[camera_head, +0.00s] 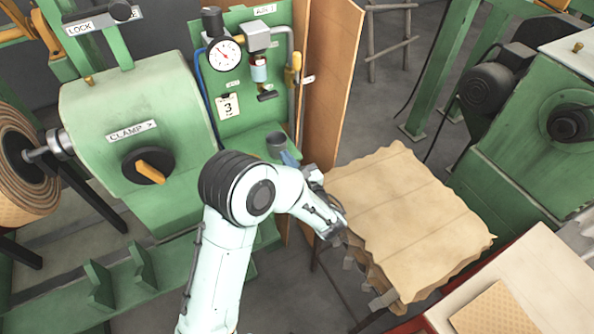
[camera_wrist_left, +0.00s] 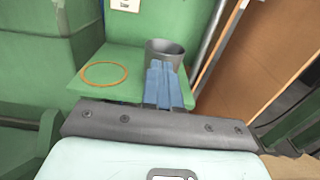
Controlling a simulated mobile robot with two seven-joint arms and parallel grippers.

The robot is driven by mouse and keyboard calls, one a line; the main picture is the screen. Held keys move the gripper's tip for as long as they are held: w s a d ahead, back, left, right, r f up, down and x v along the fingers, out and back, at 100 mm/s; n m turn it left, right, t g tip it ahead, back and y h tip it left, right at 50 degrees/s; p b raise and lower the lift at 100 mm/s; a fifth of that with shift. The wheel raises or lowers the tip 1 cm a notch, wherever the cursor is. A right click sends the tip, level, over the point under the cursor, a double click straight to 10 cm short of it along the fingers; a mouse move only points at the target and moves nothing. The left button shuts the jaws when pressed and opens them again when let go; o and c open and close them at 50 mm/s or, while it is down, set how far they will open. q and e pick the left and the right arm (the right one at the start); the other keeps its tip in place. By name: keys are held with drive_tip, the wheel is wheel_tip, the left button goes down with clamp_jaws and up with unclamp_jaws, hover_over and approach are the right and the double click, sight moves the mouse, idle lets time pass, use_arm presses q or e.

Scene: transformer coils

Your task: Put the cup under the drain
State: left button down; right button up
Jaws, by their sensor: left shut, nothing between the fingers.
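A dark grey cup (camera_head: 277,142) stands upright on a small green shelf below the gauge panel. In the left wrist view the cup (camera_wrist_left: 166,48) is at the shelf's right side, apart from an orange ring mark (camera_wrist_left: 105,73) to its left. My left gripper (camera_head: 290,158) has its blue fingers together, with nothing between them. The fingers (camera_wrist_left: 163,85) are right by the cup and cover part of its lower side; I cannot tell whether they touch it. The drain (camera_head: 267,96) seems to be the dark fitting under the filter bowl. My right gripper is not in view.
The green panel (camera_head: 238,110) carries a pressure gauge (camera_head: 225,54) and a pipe. A brown board (camera_head: 332,80) stands close on the right of the shelf. The green clamp machine (camera_head: 140,130) is on the left. A paper-covered stack (camera_head: 400,215) lies at right.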

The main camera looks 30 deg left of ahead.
sight(271, 135)
use_arm(q)
drive_tip(key=shift+x, duration=1)
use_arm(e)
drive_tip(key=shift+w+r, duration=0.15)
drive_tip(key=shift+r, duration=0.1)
use_arm(q)
drive_tip(key=x, duration=0.8)
drive_tip(key=shift+w+a, duration=0.15)
drive_tip(key=shift+a, duration=0.25)
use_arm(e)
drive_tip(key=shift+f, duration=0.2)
use_arm(q)
drive_tip(key=shift+d, duration=0.2)
